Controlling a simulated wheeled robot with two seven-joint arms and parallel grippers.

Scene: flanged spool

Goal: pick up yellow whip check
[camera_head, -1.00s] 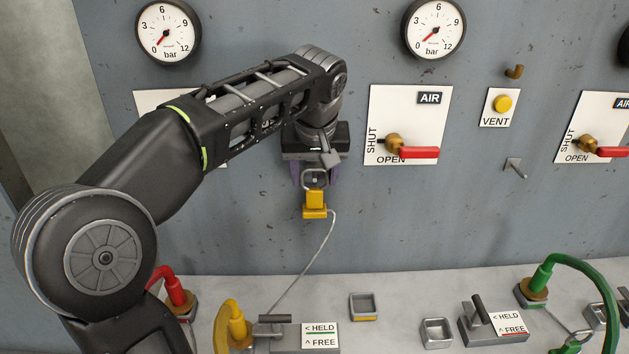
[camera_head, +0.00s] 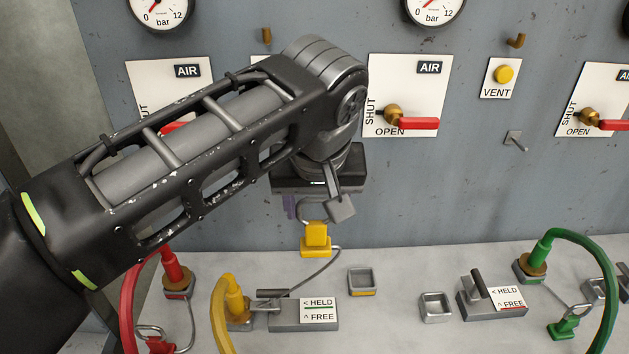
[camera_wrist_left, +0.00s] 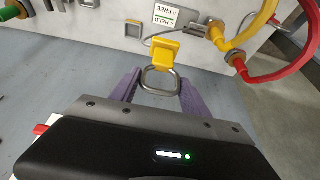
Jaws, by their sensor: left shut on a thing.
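The yellow whip check (camera_head: 316,236) is a yellow block with a metal ring and a thin grey cable. It hangs from my left gripper (camera_head: 305,208), a little above the grey ledge. In the left wrist view the whip check (camera_wrist_left: 165,50) has its ring between the purple fingers of my left gripper (camera_wrist_left: 158,88), which is shut on it. In the head view my arm hides most of the fingers and ring. The cable runs down to the base of the yellow hose (camera_head: 235,292). My right gripper is not in view.
A small square socket with a yellow front (camera_head: 362,281) is on the ledge, right of the whip check. A HELD/FREE lever block (camera_head: 290,315) stands in front. A red hose (camera_head: 172,266) is at left and a green hose (camera_head: 585,262) at right. A hook (camera_head: 514,139) is on the wall.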

